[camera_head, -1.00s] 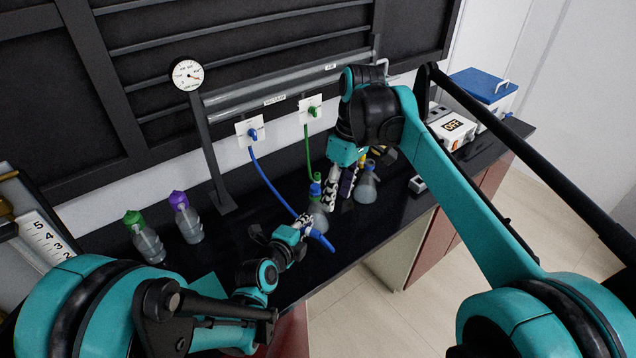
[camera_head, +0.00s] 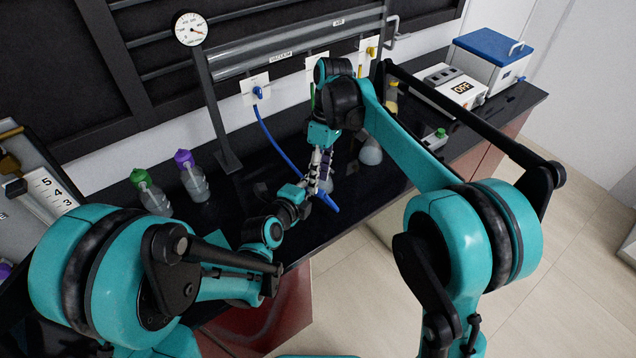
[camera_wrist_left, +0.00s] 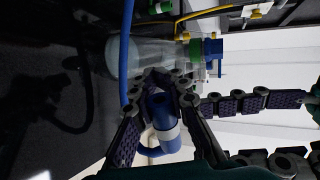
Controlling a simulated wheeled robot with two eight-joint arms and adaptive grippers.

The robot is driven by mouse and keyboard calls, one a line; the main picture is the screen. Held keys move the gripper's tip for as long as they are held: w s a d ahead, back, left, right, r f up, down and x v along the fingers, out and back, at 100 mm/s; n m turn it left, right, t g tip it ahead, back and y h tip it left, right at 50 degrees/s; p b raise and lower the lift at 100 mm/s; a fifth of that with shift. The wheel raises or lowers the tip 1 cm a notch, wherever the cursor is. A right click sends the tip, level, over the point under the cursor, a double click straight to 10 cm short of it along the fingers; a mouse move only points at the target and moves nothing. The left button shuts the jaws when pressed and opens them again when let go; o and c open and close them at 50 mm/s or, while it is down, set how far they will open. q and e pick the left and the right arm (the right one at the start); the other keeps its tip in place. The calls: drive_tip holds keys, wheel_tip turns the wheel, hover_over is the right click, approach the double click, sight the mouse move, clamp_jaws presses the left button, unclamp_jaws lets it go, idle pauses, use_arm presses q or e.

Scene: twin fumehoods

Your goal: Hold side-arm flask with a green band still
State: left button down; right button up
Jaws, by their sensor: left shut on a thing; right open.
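The clear side-arm flask with a green band (camera_wrist_left: 165,55) lies across the left wrist view, its blue stopper (camera_wrist_left: 213,48) towards the right. In the head view it is mostly hidden behind my grippers. My left gripper (camera_wrist_left: 168,82) is shut on the flask, with its fingertips against the near side. A blue hose (camera_wrist_left: 126,45) passes the flask, and a thick blue end (camera_wrist_left: 164,112) shows between the left fingers; whether it joins the side arm I cannot tell. My right gripper (camera_head: 320,182) is open, pointing down close to the flask and left gripper.
Two bottles, green-capped (camera_head: 150,195) and purple-capped (camera_head: 192,178), stand at the left of the black bench. Another flask (camera_head: 371,152) stands behind my right arm. A white device (camera_head: 455,92) and blue-lidded box (camera_head: 490,62) are at the right.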

drive_tip(key=shift+x, duration=1.4)
clamp_jaws()
use_arm(q)
drive_tip(key=c, duration=1.4)
unclamp_jaws()
